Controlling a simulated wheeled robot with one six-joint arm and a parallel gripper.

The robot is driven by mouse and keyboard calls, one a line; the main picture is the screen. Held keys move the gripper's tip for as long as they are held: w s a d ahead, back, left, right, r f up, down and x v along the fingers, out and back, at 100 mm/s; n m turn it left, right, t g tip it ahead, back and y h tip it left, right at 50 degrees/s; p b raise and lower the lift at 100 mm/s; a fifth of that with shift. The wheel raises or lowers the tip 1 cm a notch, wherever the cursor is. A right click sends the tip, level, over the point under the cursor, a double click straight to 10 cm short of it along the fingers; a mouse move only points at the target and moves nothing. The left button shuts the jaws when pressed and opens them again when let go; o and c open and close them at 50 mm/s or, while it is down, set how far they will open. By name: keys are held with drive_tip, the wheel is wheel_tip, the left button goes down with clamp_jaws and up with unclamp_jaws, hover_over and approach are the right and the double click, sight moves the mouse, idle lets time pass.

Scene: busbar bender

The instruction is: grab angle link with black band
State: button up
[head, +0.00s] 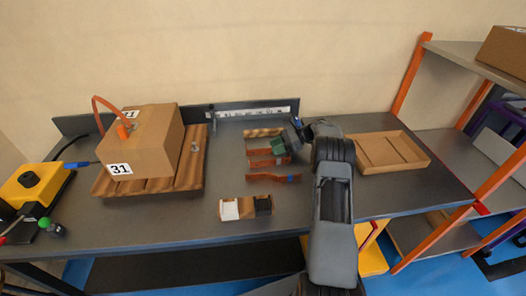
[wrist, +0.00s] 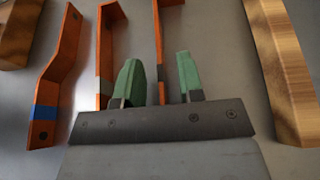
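Three copper-orange links lie side by side in the wrist view. The link between my gripper's fingers (wrist: 158,66) is an angle link (wrist: 159,35) with a dark, apparently black band. The angle link to its left (wrist: 105,50) has a greyish band, its exact colour unclear. The leftmost, a stepped link (wrist: 62,65), has a blue band. My gripper is open, with green fingers on either side of the dark-banded link and visible gaps to it. In the head view my gripper (head: 278,147) partly hides the angle links; the blue-banded link (head: 273,177) lies in front.
Wooden strips (head: 263,132) lie behind the links. A wooden holder (head: 227,209) with white and black parts stands in front. A box marked 31 (head: 150,145) sits on a slatted board at left. An empty tray (head: 420,158) is at right.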

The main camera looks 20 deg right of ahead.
drive_tip(key=shift+c, duration=0.5)
clamp_jaws()
drive_tip(key=shift+r, duration=0.2)
